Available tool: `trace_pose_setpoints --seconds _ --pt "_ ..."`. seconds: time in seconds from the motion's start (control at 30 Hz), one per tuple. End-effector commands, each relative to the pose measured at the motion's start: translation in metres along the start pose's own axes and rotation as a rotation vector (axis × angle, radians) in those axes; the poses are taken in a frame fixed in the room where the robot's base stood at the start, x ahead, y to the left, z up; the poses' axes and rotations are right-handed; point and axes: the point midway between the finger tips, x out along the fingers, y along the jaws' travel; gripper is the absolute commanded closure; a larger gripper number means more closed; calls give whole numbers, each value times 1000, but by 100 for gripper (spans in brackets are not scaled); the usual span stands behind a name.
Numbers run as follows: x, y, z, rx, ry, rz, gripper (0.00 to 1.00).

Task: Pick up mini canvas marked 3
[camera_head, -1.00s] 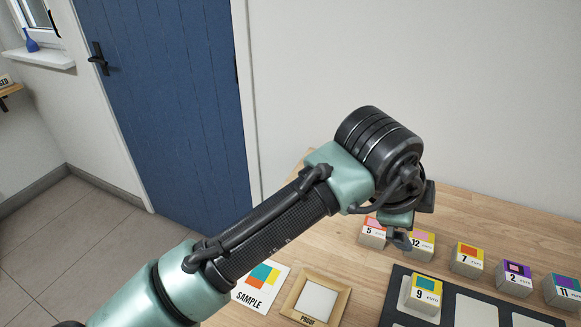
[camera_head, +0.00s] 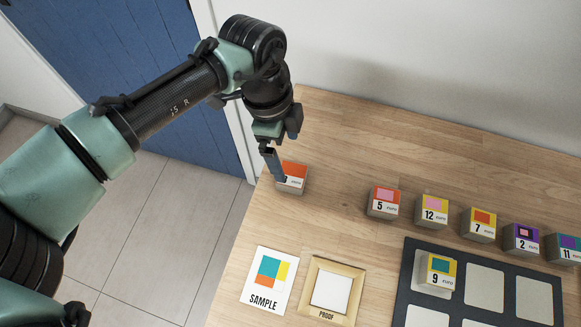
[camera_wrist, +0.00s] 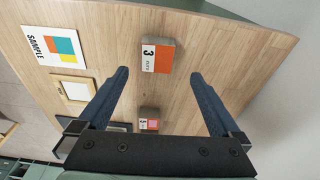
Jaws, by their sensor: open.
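The mini canvas marked 3 (camera_head: 294,176) is a small block with an orange and white front. It stands alone on the wooden table near its left edge. In the head view my gripper (camera_head: 277,162) is in front of it and hides its number. In the wrist view the canvas marked 3 (camera_wrist: 158,58) shows its number clearly, ahead of and between the fingers. My gripper (camera_wrist: 160,74) is open and empty, with its fingers spread wider than the canvas.
Canvases marked 5 (camera_head: 383,201), 12 (camera_head: 432,209), 7 (camera_head: 479,224), 2 (camera_head: 521,238) and 11 (camera_head: 567,247) stand in a row to the right. Canvas 9 (camera_head: 436,272) is on the dark tray (camera_head: 407,285). A SAMPLE card (camera_head: 268,280) and PROOF frame (camera_head: 329,290) lie in front.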

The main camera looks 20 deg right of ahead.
Motion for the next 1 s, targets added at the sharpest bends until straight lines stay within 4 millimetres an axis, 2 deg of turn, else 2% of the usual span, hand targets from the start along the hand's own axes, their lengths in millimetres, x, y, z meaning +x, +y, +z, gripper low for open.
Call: trace_pose_setpoints --seconds 0.1,0.37,0.7,1.0 --pt "21 0 0 0 -1 1 0" --pt "40 1 -1 1 -2 -1 0" --pt "84 6 -3 -2 -1 -1 0" --pt "88 6 -2 -3 -1 -2 2"
